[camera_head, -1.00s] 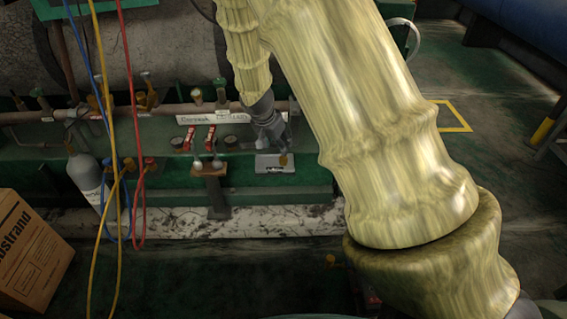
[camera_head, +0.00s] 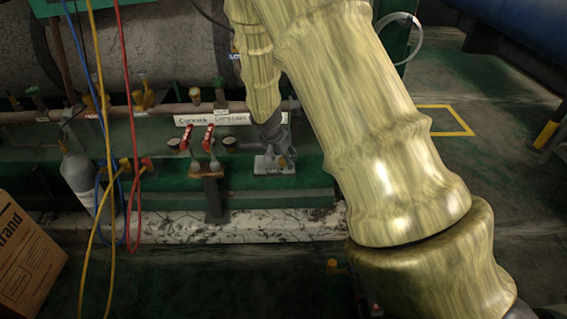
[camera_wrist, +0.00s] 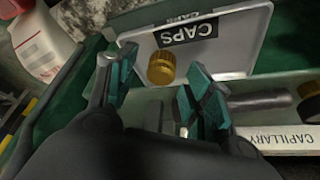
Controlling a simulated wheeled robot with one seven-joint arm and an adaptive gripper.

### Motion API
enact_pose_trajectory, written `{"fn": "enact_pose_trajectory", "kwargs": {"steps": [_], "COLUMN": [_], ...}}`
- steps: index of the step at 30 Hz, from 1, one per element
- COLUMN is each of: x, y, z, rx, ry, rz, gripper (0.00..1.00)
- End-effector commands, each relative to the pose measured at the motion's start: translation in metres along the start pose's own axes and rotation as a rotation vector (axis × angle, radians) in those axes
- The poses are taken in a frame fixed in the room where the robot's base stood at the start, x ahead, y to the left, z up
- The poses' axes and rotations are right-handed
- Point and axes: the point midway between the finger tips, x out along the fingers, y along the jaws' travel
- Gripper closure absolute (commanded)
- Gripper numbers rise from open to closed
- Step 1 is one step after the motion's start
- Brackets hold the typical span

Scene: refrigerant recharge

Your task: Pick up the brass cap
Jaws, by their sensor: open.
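The brass cap (camera_wrist: 161,69) sits on a pale tray labelled CAPS (camera_wrist: 243,53) in the wrist view. My gripper (camera_wrist: 158,85) is open, with its teal-padded fingers apart on the left and right of the picture. The cap shows in the gap between them, a little beyond the fingertips, and nothing is held. In the head view my gripper (camera_head: 276,154) is over the tray (camera_head: 262,167), and the cap is too small and covered to make out clearly.
Red-handled valves (camera_head: 208,139) stand on a bracket left of my gripper. Blue, yellow and red hoses (camera_head: 134,150) hang farther left. A cardboard box (camera_head: 25,255) stands at the lower left.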

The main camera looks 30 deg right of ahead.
Motion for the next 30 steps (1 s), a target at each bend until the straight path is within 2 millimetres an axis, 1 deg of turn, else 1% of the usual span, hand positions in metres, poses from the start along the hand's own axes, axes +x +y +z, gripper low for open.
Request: {"fn": "enact_pose_trajectory", "kwargs": {"steps": [2,3,8,9,11,18,21,23,26,30], "x": [0.0,0.0,-0.001,-0.001,-0.001,-0.001,-0.005,-0.011,-0.025,-0.049], "y": [0.0,0.0,0.0,0.0,0.0,0.0,0.0,0.0,-0.001,0.0], "z": [0.0,0.0,0.0,0.0,0.0,0.0,-0.002,-0.004,-0.011,-0.02], "rx": [0.0,0.0,0.0,0.0,0.0,0.0,0.001,0.002,0.002,0.001], "ry": [0.0,0.0,0.0,0.0,0.0,0.0,0.0,0.001,0.001,0.001], "rz": [0.0,0.0,0.0,0.0,0.0,0.0,-0.001,-0.001,-0.002,-0.001], "gripper": [0.49,0.51,0.8,0.87,0.97,0.97,0.97,0.97,0.97,0.97]}}
